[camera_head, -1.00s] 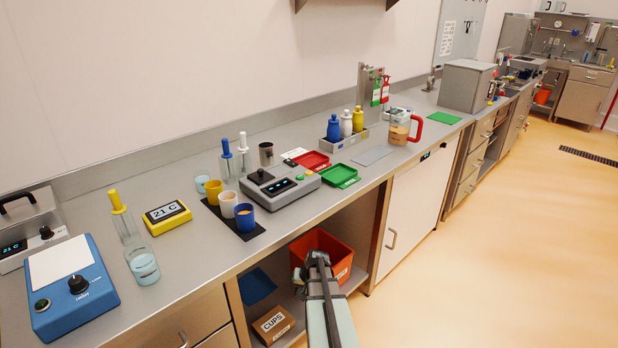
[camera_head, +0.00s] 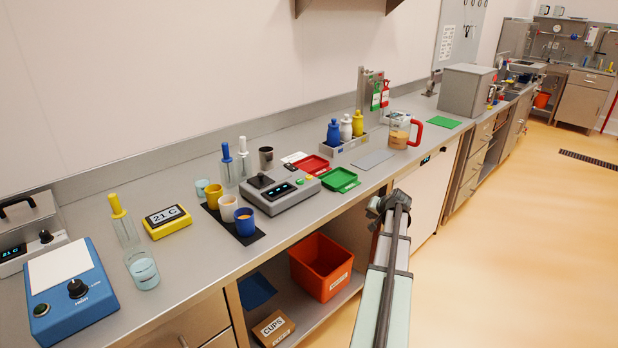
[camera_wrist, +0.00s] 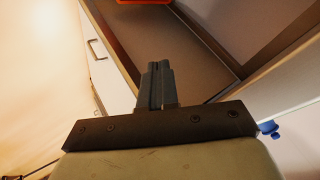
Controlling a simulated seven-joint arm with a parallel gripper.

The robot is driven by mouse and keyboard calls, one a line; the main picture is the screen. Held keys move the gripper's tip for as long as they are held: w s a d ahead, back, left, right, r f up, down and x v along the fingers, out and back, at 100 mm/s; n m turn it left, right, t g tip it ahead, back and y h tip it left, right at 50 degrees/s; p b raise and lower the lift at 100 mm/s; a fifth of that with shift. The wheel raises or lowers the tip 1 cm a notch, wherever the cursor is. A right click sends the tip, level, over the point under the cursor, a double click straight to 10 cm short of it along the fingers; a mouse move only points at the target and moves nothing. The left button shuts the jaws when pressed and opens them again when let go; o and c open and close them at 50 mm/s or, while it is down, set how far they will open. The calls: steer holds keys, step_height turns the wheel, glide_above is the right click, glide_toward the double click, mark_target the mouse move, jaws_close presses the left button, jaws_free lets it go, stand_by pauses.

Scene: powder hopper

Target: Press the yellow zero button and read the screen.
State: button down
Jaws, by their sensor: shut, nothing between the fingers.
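The grey device (camera_head: 275,208) sits on the counter at mid-left in the head view. It has a dark screen (camera_head: 278,189) with faint lit marks too small to read. A small yellow button (camera_head: 300,181) and a green button (camera_head: 309,177) lie right of the screen. My gripper (camera_head: 377,204) is in front of the counter edge, right of the device and well apart from it. In the wrist view my gripper (camera_wrist: 157,66) has its fingers together and empty, pointing towards the cabinet front. The device is not clearly visible there.
Cups on a black mat (camera_head: 250,236) stand left of the device. A green tray (camera_head: 340,180) and a red tray (camera_head: 312,164) lie to its right. A bottle rack (camera_head: 347,149) stands behind. An orange bin (camera_head: 322,267) is on the shelf below.

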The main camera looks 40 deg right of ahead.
steer(key=d+r+t, duration=0.1)
steer(key=d+r, duration=0.4)
steer(key=r, duration=0.4)
step_height(320, 180, up, 18)
steer(key=n+y, duration=0.4)
steer(key=n, duration=0.2)
glide_above(312, 177)
steer(key=shift+w+r, duration=0.1)
steer(key=shift+r, duration=0.1)
steer(key=shift+f, duration=0.15)
steer(key=shift+f, duration=4.25)
steer(key=shift+f, duration=0.2)
steer(key=shift+f, duration=0.25)
